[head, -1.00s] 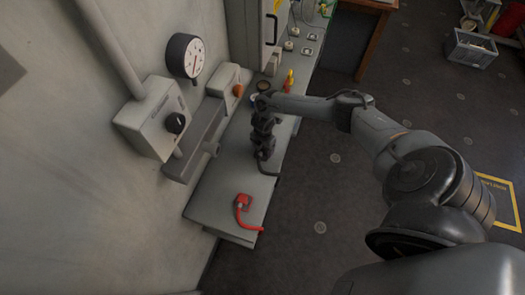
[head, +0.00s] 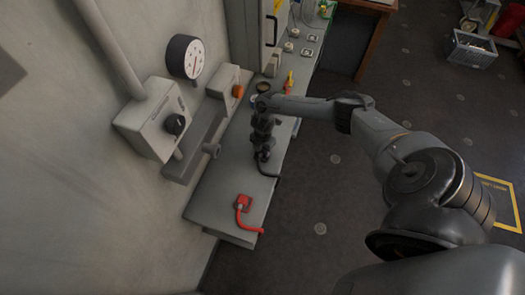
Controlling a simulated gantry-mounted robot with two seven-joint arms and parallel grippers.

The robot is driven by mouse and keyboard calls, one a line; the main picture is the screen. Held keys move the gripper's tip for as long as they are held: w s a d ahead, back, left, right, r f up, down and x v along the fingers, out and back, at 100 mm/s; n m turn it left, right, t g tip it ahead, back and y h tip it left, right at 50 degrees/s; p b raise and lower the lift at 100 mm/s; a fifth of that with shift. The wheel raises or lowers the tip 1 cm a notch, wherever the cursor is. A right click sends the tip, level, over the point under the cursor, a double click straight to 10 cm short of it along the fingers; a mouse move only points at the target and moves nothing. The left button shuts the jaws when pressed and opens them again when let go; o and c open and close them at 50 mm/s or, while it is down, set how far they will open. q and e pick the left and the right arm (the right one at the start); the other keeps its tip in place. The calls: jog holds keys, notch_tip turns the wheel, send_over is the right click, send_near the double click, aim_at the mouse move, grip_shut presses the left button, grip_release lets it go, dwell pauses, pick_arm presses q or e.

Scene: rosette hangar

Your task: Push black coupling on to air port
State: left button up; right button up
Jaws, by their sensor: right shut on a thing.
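My right gripper (head: 262,152) points down over the grey bench and is shut on the black coupling. Most of the coupling is hidden by the fingers. Its black hose (head: 267,171) shows just below the fingers and bends right along the bench top. A grey round stub (head: 212,150) sticks out from the grey wall unit, left of the gripper and apart from it; I cannot tell whether it is the air port. A red coupling with a red hose (head: 245,217) sits in a red square fitting nearer the front. My left gripper is not in view.
The bench (head: 213,194) runs along the wall, with bare top around the red fitting. A gauge (head: 185,56), a box with a black knob (head: 154,122) and an orange knob (head: 238,91) are on the wall side. Small items stand farther back.

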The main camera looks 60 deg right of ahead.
jog(key=shift+r, duration=0.15)
jog(key=shift+d+r, duration=0.1)
jog(key=shift+r, duration=0.45)
notch_tip(320, 180, up, 2)
jog(key=shift+r, duration=0.15)
jog(key=w+d+r+b, duration=0.1)
jog(key=d+r+b, duration=0.2)
jog(key=d+r, duration=0.4)
jog(key=d, duration=0.4)
jog(key=shift+d+r, duration=0.2)
jog(key=shift+d, duration=0.05)
